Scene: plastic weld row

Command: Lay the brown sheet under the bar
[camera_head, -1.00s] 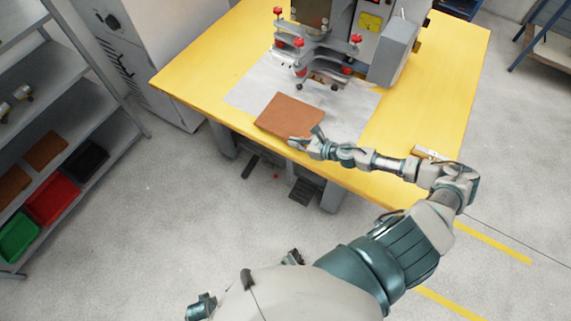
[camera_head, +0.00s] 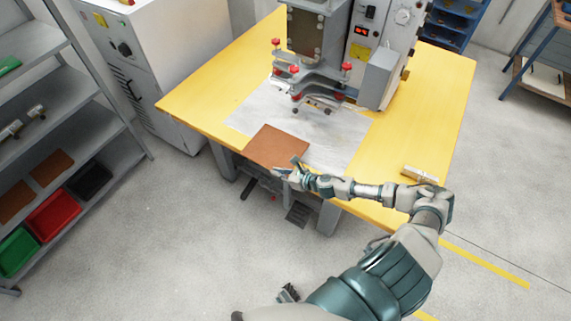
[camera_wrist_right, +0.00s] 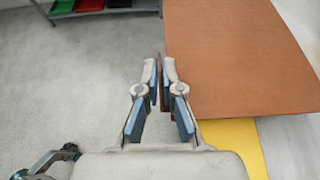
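The brown sheet (camera_head: 277,145) is a flat rectangle at the front edge of the yellow table, partly over a pale mat. In the right wrist view the sheet (camera_wrist_right: 245,60) fills the upper right. My right gripper (camera_head: 285,172) is at the sheet's near edge. In the wrist view its fingers (camera_wrist_right: 160,75) are close together with a thin brown edge between them. The bar (camera_head: 315,104) appears to be the low part of the welding machine's head, behind the sheet and apart from it.
The welding machine (camera_head: 375,65) stands at the back of the yellow table (camera_head: 420,125). The pale mat (camera_head: 345,135) is bare right of the sheet. A small light block (camera_head: 419,174) lies near the table's right front, beside my right arm. Shelves with bins (camera_head: 52,215) stand at left.

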